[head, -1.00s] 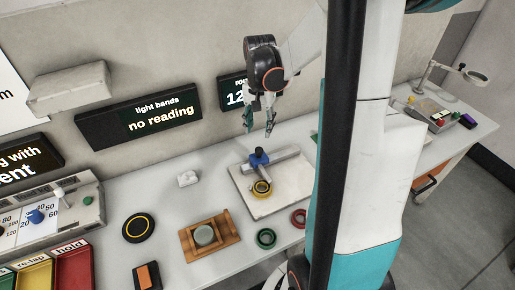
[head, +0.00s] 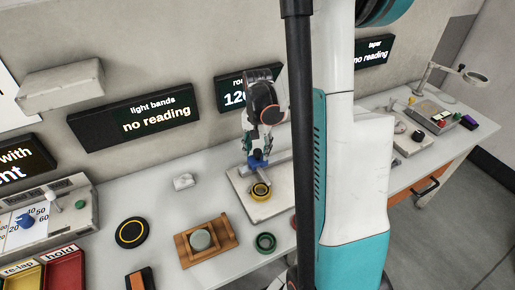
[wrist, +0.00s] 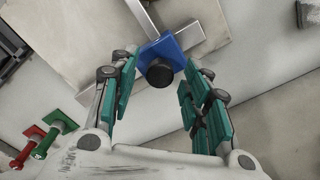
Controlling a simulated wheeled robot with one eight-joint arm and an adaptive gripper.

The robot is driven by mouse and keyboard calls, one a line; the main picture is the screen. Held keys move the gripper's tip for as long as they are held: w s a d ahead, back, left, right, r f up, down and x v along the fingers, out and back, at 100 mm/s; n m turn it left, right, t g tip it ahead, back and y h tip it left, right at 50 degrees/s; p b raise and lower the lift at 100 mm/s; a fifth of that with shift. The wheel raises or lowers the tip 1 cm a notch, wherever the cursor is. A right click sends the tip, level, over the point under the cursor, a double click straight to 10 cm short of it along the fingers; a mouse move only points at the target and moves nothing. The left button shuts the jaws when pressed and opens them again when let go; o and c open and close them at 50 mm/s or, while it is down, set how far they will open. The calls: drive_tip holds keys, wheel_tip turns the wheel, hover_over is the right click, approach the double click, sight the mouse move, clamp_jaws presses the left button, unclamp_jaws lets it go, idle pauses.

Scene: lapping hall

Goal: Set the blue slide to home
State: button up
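The blue slide (head: 257,160) sits on a grey metal rail (head: 277,156) on a pale square plate (head: 237,184). In the wrist view the blue slide (wrist: 178,50) shows with a dark round knob (wrist: 159,73) facing the camera. My gripper (head: 255,148) is right over the slide in the head view, hiding part of it. In the wrist view its green-padded fingers (wrist: 155,88) are spread, one on each side of the knob, with gaps between. Any word or mark for home is not visible.
A wooden holder with a grey disc (head: 200,239) and a black disc (head: 131,232) are to the left. The wall display (head: 160,112) reads "no reading".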

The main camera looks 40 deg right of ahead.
clamp_jaws()
drive_tip(key=d, duration=0.2)
drive_tip(key=s+d, duration=0.1)
drive_tip(key=d, duration=0.4)
drive_tip(key=shift+s, duration=0.4)
drive_tip(key=shift+o, duration=1.2)
unclamp_jaws()
drive_tip(key=shift+d, duration=0.15)
drive_tip(key=shift+r, duration=0.15)
wheel_tip(320, 180, up, 12)
